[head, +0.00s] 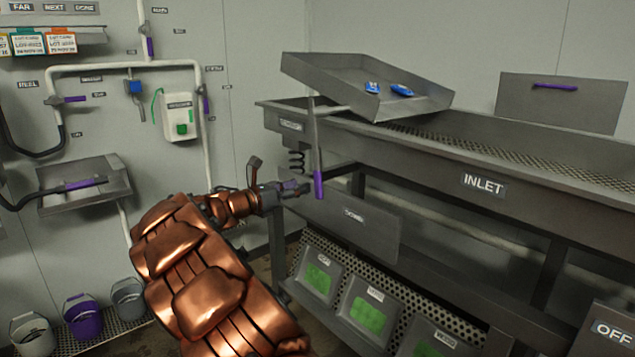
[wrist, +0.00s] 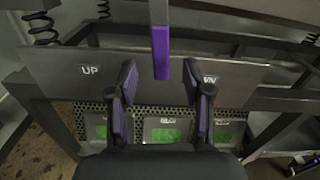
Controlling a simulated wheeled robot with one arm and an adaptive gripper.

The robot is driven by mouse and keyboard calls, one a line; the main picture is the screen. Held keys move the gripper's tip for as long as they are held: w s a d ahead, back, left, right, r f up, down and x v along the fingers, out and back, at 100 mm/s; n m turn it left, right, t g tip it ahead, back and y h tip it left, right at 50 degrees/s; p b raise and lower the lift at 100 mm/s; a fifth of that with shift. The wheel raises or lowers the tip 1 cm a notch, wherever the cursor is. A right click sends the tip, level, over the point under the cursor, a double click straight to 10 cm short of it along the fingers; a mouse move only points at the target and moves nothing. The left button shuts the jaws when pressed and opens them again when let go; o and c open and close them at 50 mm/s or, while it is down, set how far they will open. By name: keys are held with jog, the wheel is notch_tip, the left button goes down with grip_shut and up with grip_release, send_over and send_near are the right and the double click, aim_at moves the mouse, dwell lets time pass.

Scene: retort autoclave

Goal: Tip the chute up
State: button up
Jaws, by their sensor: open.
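The chute (head: 325,78) is a grey metal tray at the top of the bench in the head view, tilted, with two small blue items (head: 401,90) in it. A grey lever with a purple grip (head: 318,184) hangs down beside it. The purple grip also shows in the wrist view (wrist: 161,54), upright, just beyond and between the fingertips. My gripper (head: 300,188) is open and empty, close to the grip at its left. In the wrist view both fingers of my gripper (wrist: 160,78) are spread apart. Whether they touch the grip is unclear.
Behind the lever, a grey plate (wrist: 130,85) bears an UP label. A coil spring (head: 296,160) hangs near the lever. The INLET trough (head: 540,190) runs right. Bins with green contents (head: 367,315) sit below. A wall sink (head: 85,185) and buckets (head: 84,318) stand left.

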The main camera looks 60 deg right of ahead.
aim_at(316, 181)
jog(key=shift+s+d, duration=0.1)
jog(key=shift+d, duration=0.1)
jog(key=shift+x, duration=3.5)
jog(key=shift+d, duration=0.15)
grip_shut()
